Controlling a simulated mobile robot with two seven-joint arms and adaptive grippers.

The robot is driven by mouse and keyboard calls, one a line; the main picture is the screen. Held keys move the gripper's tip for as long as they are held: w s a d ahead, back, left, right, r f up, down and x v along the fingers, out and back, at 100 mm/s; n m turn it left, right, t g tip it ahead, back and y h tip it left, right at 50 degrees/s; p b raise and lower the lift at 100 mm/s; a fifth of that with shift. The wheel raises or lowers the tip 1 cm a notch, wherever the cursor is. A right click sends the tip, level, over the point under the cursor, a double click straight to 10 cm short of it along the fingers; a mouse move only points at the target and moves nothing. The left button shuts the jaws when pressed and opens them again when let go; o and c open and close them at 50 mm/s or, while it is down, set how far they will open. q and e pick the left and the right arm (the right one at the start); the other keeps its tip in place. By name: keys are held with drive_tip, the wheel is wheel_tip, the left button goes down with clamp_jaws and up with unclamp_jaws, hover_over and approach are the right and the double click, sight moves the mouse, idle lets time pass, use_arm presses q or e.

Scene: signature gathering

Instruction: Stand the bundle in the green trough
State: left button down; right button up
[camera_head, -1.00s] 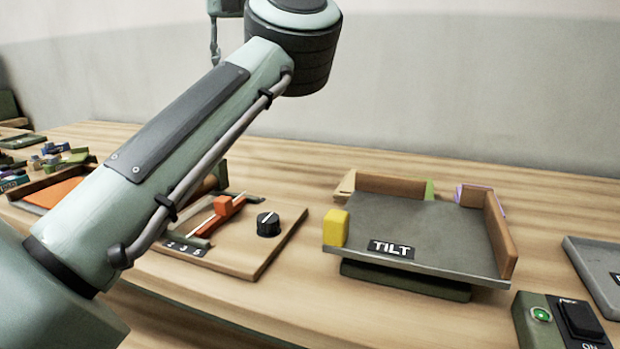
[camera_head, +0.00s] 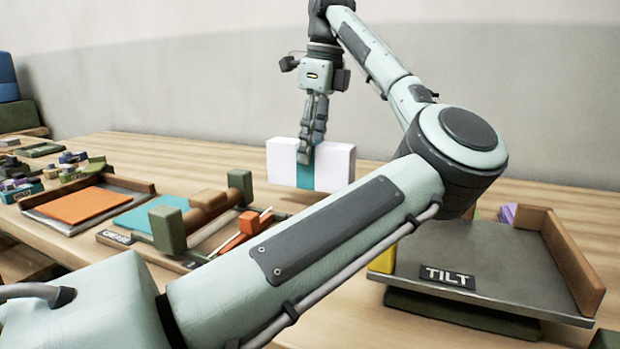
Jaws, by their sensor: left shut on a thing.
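My left gripper (camera_head: 306,158) is shut on the bundle, a white block (camera_head: 336,167) with a teal band around its middle. The fingers point down and cover part of the band. The bundle is upright on its long edge, over the back part of the table; I cannot tell whether it touches the wood. A small bit of green (camera_head: 474,213) shows behind the tilt tray, mostly hidden by my left elbow; I cannot tell whether it is the green trough. My right gripper is not in view.
My left forearm crosses the front. At right stands the grey tray (camera_head: 500,262) marked TILT, with wooden walls; a purple piece (camera_head: 508,213) is behind it. A creasing board (camera_head: 115,237) and an orange pad (camera_head: 85,205) are at left.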

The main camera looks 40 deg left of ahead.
sight(312, 168)
use_arm(q)
drive_tip(key=shift+f, duration=2.25)
drive_tip(key=shift+f, duration=0.2)
drive_tip(key=c, duration=1)
unclamp_jaws()
drive_tip(key=shift+r, duration=0.15)
